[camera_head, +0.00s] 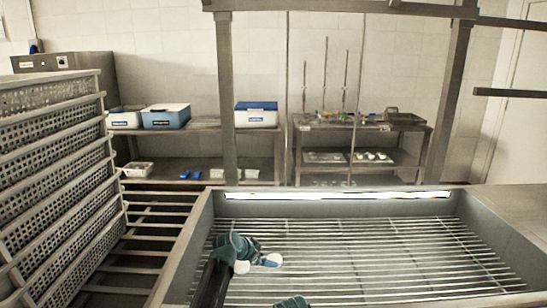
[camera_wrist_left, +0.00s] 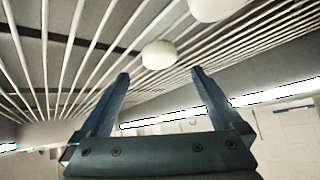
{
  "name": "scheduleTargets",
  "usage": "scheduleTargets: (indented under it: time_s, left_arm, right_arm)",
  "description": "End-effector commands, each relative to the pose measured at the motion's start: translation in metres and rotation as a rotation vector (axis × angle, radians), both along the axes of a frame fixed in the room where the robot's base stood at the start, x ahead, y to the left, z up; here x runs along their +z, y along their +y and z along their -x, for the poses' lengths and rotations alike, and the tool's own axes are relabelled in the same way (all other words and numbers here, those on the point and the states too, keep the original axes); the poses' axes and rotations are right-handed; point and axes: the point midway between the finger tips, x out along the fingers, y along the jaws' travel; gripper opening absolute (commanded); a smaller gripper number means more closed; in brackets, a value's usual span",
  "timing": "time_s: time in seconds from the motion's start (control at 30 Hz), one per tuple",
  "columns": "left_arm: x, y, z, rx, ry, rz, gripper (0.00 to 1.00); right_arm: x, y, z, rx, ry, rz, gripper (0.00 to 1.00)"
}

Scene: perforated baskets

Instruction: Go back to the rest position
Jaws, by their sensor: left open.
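My left gripper (camera_head: 256,262) is over the wire rack of the grey basin, its arm coming in from the lower left in the head view. In the left wrist view the left gripper (camera_wrist_left: 160,76) has its two dark fingers spread wide, with nothing between them. A white rounded object (camera_wrist_left: 158,54) shows just past the fingertips, and a second white object (camera_wrist_left: 210,8) is cut off by the top edge. I cannot tell whether they touch the rack. A small teal part of my right arm or gripper (camera_head: 292,302) shows at the bottom edge; its jaws are hidden.
The wire rack (camera_head: 400,250) lies inside the grey basin (camera_head: 335,207), and its right side is clear. Stacked perforated baskets (camera_head: 60,170) stand at the left. Shelves (camera_head: 360,130) at the back hold blue and white boxes (camera_head: 166,117) and lab stands.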

Motion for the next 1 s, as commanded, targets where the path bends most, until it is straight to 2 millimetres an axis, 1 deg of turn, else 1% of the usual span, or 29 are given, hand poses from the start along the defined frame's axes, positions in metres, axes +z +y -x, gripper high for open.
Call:
scheduleTargets:
  time_s: [0.03, 0.1, 0.3, 0.4, 0.5, 0.57, 0.97, 1.0]
  left_arm:
    - [-0.014, -0.005, -0.008, -0.001, 0.000, 0.000, 1.00]
    - [-0.023, -0.011, -0.016, -0.001, 0.001, 0.000, 1.00]
    - [-0.045, -0.025, -0.034, -0.001, 0.001, 0.000, 1.00]
    - [-0.052, -0.030, -0.040, -0.001, 0.001, 0.000, 1.00]
    - [-0.054, -0.030, -0.040, 0.000, 0.001, 0.001, 1.00]
    - [-0.048, -0.030, -0.039, 0.000, 0.001, -0.001, 1.00]
    - [-0.052, -0.030, -0.039, 0.000, 0.000, 0.000, 1.00]
    - [-0.049, -0.029, -0.038, 0.000, 0.000, 0.000, 1.00]
  right_arm:
    - [-0.014, 0.000, 0.000, 0.000, 0.000, 0.000, 1.00]
    - [-0.023, 0.000, 0.000, 0.000, 0.000, 0.000, 1.00]
    - [-0.045, 0.000, 0.000, 0.000, 0.000, 0.000, 1.00]
    - [-0.052, 0.000, 0.000, 0.000, 0.000, 0.000, 1.00]
    - [-0.054, 0.000, 0.000, 0.000, 0.000, 0.000, 1.00]
    - [-0.048, 0.000, 0.000, 0.000, 0.000, 0.000, 1.00]
    - [-0.052, 0.000, 0.000, 0.000, 0.000, 0.000, 1.00]
    - [-0.048, 0.000, 0.000, 0.000, 0.000, 0.000, 1.00]
